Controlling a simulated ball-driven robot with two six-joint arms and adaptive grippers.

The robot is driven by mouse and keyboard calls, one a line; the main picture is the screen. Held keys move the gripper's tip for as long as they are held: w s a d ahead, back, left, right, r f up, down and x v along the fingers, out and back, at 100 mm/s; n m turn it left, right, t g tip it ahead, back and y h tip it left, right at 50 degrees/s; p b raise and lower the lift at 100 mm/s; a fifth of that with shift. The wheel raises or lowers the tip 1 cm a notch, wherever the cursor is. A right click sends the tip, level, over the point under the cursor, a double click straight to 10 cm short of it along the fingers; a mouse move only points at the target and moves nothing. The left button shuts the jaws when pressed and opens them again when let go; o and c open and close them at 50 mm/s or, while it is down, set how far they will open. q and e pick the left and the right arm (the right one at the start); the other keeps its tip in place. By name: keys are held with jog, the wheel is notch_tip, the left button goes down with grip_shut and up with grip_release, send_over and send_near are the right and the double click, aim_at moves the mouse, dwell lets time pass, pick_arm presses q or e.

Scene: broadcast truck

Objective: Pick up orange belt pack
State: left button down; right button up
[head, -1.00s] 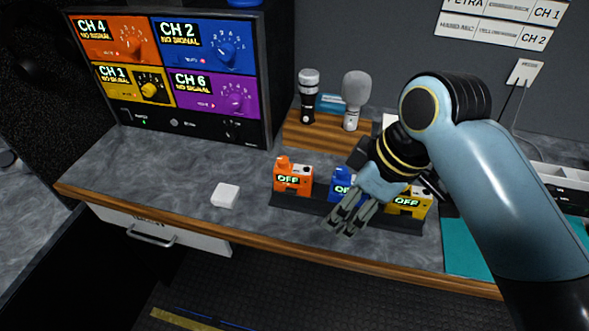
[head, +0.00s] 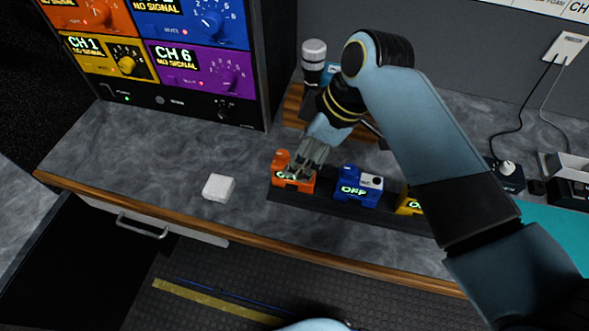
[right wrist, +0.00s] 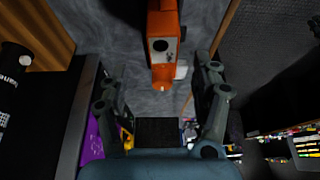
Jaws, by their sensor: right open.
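The orange belt pack (head: 293,179) stands at the left end of a dark rack (head: 330,203) on the grey counter. Its display is partly covered by my right gripper (head: 300,170) in the head view. In the right wrist view the orange belt pack (right wrist: 163,42) shows ahead, between the two spread fingers of my right gripper (right wrist: 163,95). The gripper is open and empty, just above and beside the pack; I cannot tell whether it touches. My left gripper is not in view.
A blue belt pack (head: 358,187) and a partly hidden yellow one (head: 408,202) stand to the right in the rack. A white block (head: 218,187) lies to the left. A monitor rack (head: 190,110) stands behind left. The counter front is clear.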

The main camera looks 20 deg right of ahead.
aim_at(294, 178)
jog(key=p+x, duration=0.1)
jog(key=x, duration=0.3)
jog(key=shift+s+f, duration=0.1)
jog(key=shift+f, duration=0.2)
jog(key=shift+a+f, duration=0.1)
jog(key=shift+f, duration=0.25)
jog(key=shift+c, duration=0.5)
jog(key=c, duration=0.4)
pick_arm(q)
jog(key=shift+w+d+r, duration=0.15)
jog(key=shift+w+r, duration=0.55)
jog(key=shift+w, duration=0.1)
pick_arm(e)
grip_shut()
jog(key=shift+r, duration=0.1)
